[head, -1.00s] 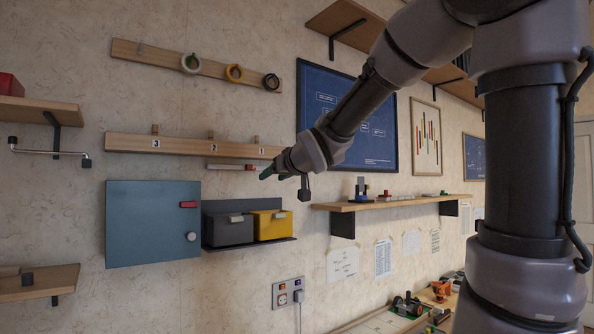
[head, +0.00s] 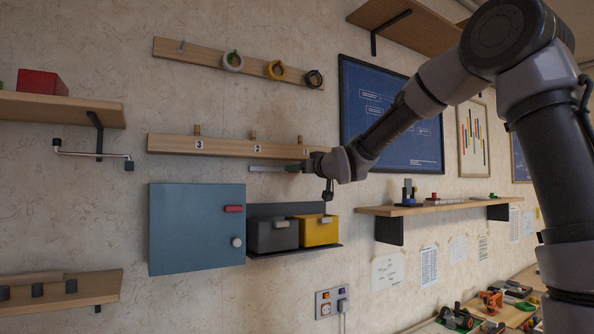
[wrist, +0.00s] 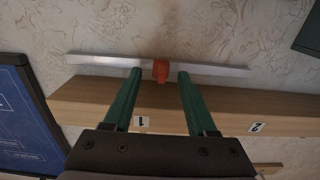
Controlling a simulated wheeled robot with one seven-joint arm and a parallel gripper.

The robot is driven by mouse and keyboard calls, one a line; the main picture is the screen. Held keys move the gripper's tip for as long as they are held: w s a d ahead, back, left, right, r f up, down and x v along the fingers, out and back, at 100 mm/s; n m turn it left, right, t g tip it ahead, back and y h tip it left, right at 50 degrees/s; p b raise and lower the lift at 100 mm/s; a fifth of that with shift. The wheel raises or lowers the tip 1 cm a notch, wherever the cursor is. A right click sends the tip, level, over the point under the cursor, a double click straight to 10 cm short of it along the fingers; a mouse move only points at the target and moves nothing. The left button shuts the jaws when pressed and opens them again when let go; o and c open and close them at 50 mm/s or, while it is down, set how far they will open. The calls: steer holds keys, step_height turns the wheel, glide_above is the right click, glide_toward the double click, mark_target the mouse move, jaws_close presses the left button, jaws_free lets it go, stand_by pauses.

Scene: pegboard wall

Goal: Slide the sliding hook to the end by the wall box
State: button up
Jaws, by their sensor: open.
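The sliding hook is an orange-red piece (wrist: 161,71) on a thin metal rail (wrist: 215,69) in the wrist view. The rail also shows in the head view (head: 266,168), under the numbered wooden strip; the hook is hidden there behind my gripper.
The numbered strip with pegs (head: 222,147) runs just above the rail. Below is a shelf with a grey bin (head: 270,238) and a yellow bin (head: 318,232). A blue framed poster (head: 372,110) hangs to the right. Bare wall lies left of the rail.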

steer(key=shift+w+a, duration=0.45)
steer(key=shift+w, duration=0.15)
jaws_close()
stand_by(1.1)
